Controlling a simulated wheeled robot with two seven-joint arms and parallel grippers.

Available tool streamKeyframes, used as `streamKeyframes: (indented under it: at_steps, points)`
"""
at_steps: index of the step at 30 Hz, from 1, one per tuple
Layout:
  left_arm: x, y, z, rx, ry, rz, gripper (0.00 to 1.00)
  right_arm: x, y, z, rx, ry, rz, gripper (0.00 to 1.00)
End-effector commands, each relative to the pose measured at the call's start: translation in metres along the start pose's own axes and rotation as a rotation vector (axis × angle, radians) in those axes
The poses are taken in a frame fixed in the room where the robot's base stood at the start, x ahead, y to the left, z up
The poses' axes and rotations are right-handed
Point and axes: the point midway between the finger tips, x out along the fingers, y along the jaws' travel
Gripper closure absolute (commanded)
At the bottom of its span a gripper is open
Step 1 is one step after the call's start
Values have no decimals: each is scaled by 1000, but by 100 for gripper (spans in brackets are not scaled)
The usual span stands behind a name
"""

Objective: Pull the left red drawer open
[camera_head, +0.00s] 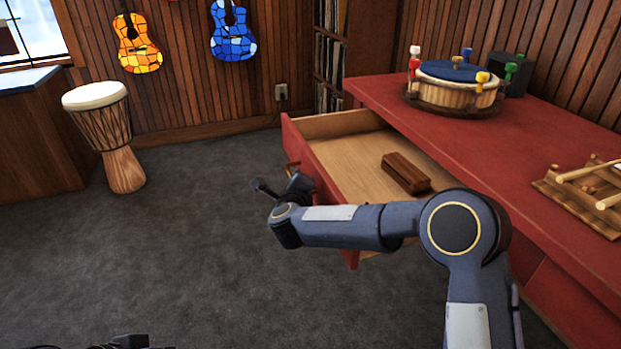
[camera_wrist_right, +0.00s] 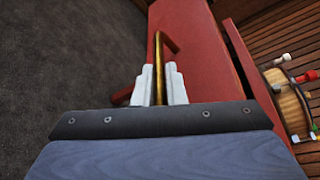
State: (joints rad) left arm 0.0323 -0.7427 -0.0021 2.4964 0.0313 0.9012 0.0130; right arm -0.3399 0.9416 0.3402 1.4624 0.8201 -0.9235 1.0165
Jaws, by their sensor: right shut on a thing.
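The left red drawer (camera_head: 318,190) of the red counter stands well open, its pale wooden inside (camera_head: 350,158) showing. A dark brown wooden block (camera_head: 405,173) lies in it. My right gripper (camera_head: 290,180) is at the drawer's front, reached from the right. In the right wrist view its two pale fingers (camera_wrist_right: 160,85) are shut on the brass handle (camera_wrist_right: 157,50), which stands out from the red drawer front (camera_wrist_right: 195,50). Dark parts of what looks like my left gripper (camera_head: 130,342) show at the bottom left edge; its jaws cannot be made out.
The red counter (camera_head: 480,135) holds a round drum-like piece (camera_head: 455,93) with coloured pegs and a wooden rack (camera_head: 590,195) with sticks. A djembe drum (camera_head: 108,130) stands at the left. The grey carpet (camera_head: 190,235) before the drawer is clear.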

Motion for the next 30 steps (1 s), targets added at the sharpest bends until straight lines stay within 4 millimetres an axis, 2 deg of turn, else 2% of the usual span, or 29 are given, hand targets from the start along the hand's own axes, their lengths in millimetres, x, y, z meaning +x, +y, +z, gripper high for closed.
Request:
streamKeyframes:
  at_steps: [4,16,17,21,30]
  points:
    - [0,0,0,0,0,0,100,-2,6,6,0,1,3,100]
    - [0,0,0,0,0,0,100,-3,6,7,1,2,1,100]
    - [0,0,0,0,0,0,100,-3,6,7,1,2,1,87]
    - [0,0,0,0,0,0,100,-3,6,7,0,2,1,68]
    - [-1,0,0,0,0,0,100,-4,5,7,0,1,0,68]
